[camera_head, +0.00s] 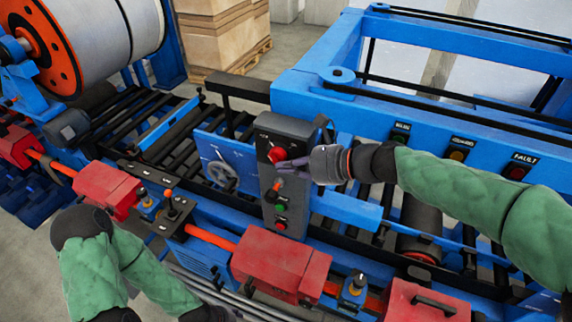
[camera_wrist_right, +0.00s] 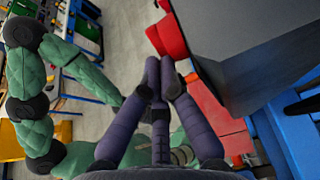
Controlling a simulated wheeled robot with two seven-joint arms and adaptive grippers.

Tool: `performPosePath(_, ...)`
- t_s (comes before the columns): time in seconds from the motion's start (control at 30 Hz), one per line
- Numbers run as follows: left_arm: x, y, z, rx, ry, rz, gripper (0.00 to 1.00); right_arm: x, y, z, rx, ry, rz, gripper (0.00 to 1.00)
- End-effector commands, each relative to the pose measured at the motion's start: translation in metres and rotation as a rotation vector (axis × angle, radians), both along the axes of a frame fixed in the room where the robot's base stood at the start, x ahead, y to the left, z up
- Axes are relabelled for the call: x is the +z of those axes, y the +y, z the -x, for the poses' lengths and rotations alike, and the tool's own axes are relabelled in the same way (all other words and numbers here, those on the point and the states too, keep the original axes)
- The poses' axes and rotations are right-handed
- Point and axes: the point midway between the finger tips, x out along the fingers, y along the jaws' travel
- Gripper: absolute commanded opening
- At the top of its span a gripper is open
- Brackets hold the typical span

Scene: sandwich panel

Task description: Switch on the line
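The grey control box (camera_head: 268,221) stands upright in the middle of the head view. My right gripper (camera_head: 292,164) reaches in from the right, in front of the box, close beside the red knob. In the right wrist view its fingertips (camera_wrist_right: 160,72) are drawn together, with nothing visible between them. The red knob (camera_wrist_right: 166,38) lies just beyond the tips; contact cannot be told. My left gripper (camera_head: 212,313) is low at the bottom edge, mostly cut off.
A blue machine frame (camera_head: 330,95) with fault and other labelled lamps (camera_head: 516,171) stands behind my right arm. Red clamp-like blocks (camera_head: 275,262) and a small joystick box (camera_head: 172,212) line the front rail. A large roll (camera_head: 98,35) is at upper left.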

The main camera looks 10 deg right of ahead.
Motion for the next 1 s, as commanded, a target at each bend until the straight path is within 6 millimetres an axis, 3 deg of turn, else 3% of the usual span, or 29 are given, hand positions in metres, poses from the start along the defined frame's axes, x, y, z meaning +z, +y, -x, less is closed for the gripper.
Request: performPosePath(1.0, -0.042, 0.0, 0.0, 0.0, 0.0, 0.0, 0.55, -0.006, 0.0, 0.0, 0.0, -0.057, -0.087, 0.0)
